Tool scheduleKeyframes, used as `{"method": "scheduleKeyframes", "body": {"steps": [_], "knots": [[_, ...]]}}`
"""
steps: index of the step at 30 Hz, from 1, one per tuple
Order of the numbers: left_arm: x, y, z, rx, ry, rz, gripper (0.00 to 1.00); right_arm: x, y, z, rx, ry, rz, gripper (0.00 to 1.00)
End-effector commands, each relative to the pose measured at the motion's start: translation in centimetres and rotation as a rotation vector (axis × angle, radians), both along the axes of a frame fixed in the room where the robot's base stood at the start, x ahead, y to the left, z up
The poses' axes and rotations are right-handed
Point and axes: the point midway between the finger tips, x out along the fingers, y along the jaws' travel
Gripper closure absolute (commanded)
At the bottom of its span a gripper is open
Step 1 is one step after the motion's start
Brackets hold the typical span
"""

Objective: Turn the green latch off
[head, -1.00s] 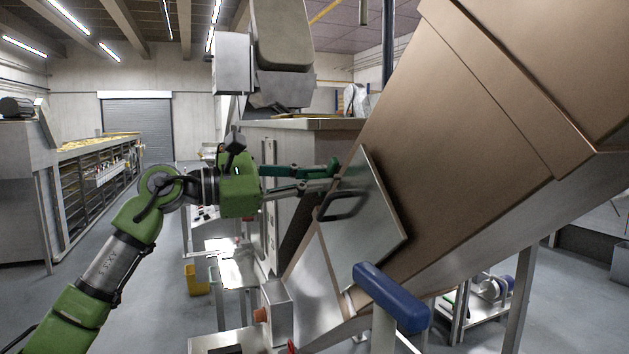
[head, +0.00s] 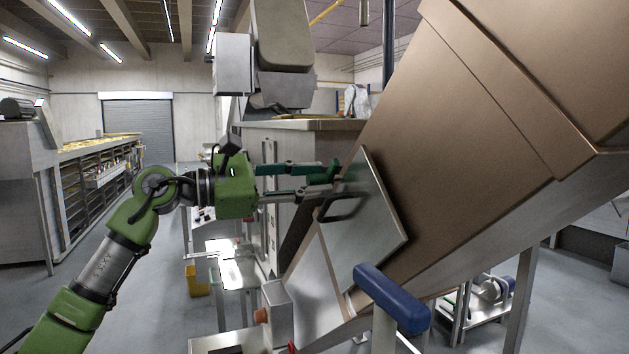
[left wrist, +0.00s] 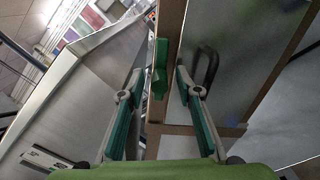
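The green latch (left wrist: 160,66) shows in the left wrist view as an upright green piece on the edge of the brown frame, beside the grey panel with a dark handle. My left gripper (left wrist: 158,78) is open, with one finger on each side of the latch; I cannot tell whether either finger touches it. In the head view, my left gripper (head: 322,182) reaches from the left to the panel's edge. There the latch is hard to tell from the green fingertips. My right gripper is not in view.
The grey panel (head: 372,240) with its dark handle (head: 343,207) is on the large brown sloped chute (head: 470,130), close to my fingers. A blue-capped post (head: 392,298) stands below. A metal cabinet (head: 258,150) is behind my gripper. Open floor lies at left.

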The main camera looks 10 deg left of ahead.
Motion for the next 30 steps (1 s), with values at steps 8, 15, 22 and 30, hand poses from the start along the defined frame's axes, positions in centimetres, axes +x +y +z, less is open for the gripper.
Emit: {"method": "scheduleKeyframes", "body": {"steps": [8,15,22,30], "knots": [[-3.0,4.8,-0.1,0.002,0.001,0.005,0.68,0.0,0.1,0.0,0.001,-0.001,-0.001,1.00],[-5.4,8.2,-0.1,0.001,0.002,0.003,0.68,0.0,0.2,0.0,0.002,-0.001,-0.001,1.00],[-6.2,9.3,0.0,0.001,0.000,0.001,0.68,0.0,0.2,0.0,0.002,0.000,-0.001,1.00],[-6.2,9.3,0.0,0.000,0.000,0.001,0.68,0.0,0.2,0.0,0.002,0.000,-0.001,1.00]]}}
